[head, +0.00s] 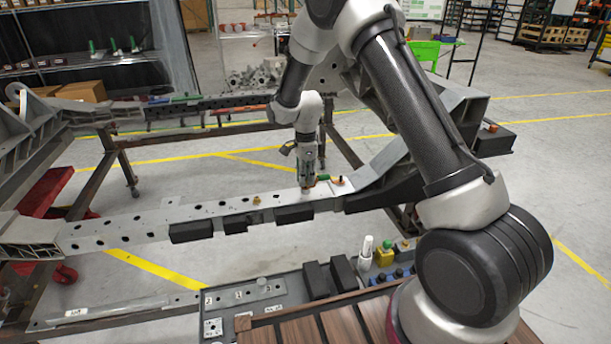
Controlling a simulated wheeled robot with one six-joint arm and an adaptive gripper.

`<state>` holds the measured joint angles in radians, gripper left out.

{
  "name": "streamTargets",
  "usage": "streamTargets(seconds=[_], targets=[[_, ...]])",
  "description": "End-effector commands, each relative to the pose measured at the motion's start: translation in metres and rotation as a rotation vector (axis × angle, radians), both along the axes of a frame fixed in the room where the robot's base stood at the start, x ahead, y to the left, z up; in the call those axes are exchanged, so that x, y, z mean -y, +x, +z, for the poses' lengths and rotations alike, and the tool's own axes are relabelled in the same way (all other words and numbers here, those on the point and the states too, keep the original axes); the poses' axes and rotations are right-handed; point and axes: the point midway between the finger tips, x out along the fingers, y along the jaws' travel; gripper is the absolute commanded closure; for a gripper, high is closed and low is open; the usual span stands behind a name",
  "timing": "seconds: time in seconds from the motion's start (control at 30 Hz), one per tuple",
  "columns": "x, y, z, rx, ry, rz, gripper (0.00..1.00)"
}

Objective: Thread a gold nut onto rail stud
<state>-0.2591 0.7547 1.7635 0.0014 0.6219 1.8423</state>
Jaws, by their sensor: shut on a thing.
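My gripper (306,186) points straight down at the top of the grey chassis rail (145,224), right of the rail's middle. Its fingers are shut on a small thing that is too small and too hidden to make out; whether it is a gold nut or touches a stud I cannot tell. A small gold piece, which looks like a nut (256,199), sits on the rail to the left of my gripper. A small green piece (322,177) and an orange piece (338,180) are on the rail just right of it.
Black blocks (191,232) line the rail's near side. In front stand a grey tray (245,299), dark upright blocks (343,272), a white bottle (366,246) and a yellow part (384,257). A second rail (190,108) runs behind. Floor shows between the rails.

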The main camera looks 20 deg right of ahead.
Motion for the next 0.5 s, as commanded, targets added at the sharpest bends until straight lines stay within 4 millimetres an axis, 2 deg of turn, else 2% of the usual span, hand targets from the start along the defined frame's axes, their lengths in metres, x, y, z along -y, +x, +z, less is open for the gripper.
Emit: streamTargets(seconds=[0.27,0.37,0.5], targets=[[0.0002,-0.0011,-0.0027,-0.003,0.0,0.018,1.0],[0.0002,-0.0012,-0.0031,-0.004,0.0,0.135,1.0],[0.0003,-0.0015,-0.0036,-0.005,-0.001,0.408,1.0]])
